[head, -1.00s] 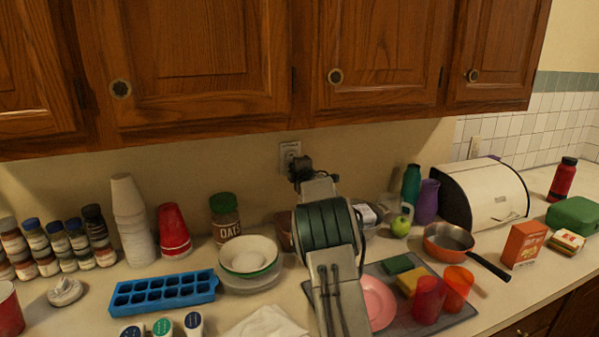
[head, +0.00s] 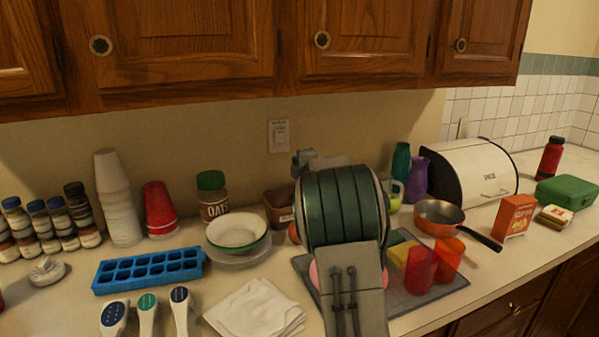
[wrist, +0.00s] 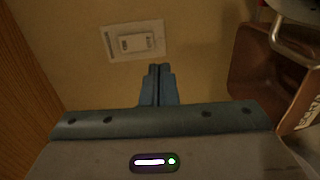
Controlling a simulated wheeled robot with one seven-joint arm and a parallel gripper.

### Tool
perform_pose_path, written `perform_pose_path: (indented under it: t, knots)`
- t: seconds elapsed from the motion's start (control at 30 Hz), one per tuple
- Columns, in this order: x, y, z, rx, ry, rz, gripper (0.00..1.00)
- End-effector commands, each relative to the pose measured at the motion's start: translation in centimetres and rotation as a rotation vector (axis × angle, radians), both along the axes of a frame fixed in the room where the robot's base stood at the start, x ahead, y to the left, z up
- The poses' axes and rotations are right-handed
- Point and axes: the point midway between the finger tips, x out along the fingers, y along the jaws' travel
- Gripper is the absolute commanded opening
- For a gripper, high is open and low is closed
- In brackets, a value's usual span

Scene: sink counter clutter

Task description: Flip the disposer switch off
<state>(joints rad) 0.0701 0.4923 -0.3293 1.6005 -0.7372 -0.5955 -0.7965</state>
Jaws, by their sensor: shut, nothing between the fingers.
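The disposer switch (head: 279,137) is a pale rocker in a light wall plate below the upper cabinets. In the wrist view the switch (wrist: 136,43) and its whole plate show uncovered, with small lettering too blurred to read. I cannot tell from its tilt whether it is on or off. My gripper (head: 303,157) is to the right of and a little below the plate in the head view, partly hidden by my arm. In the wrist view my gripper (wrist: 160,68) has its fingers together and empty, pointing toward the wall just below the plate in the picture, apart from the switch.
A brown bin (head: 278,210) stands below the switch, and also shows at the wrist view's right (wrist: 268,62). Oats jar (head: 212,197), bowl (head: 237,232) and blue ice tray (head: 148,270) are to the left. Cups and a pan (head: 437,217) are to the right. The wall around the switch is clear.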

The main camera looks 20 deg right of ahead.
Motion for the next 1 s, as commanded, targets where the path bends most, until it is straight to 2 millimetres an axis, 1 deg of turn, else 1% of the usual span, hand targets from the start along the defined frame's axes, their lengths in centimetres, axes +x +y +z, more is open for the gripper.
perform_pose_path:
  t: [0.03,0.1,0.2,0.77,0.87,0.97,1.0]
  knots:
    - [-0.6,0.1,-0.1,0.001,-0.002,0.002,0.0]
    - [-1.1,0.2,-0.2,0.001,-0.001,0.003,0.0]
    - [-1.6,0.2,-0.2,0.001,0.0,0.003,0.0]
    - [-1.9,0.3,-0.1,0.008,0.002,-0.001,0.0]
    - [-2.8,0.3,0.4,0.063,0.022,-0.038,0.0]
    - [-5.1,0.4,0.9,0.187,0.07,-0.12,0.0]
    - [-6.3,0.6,1.0,0.253,0.099,-0.161,0.0]
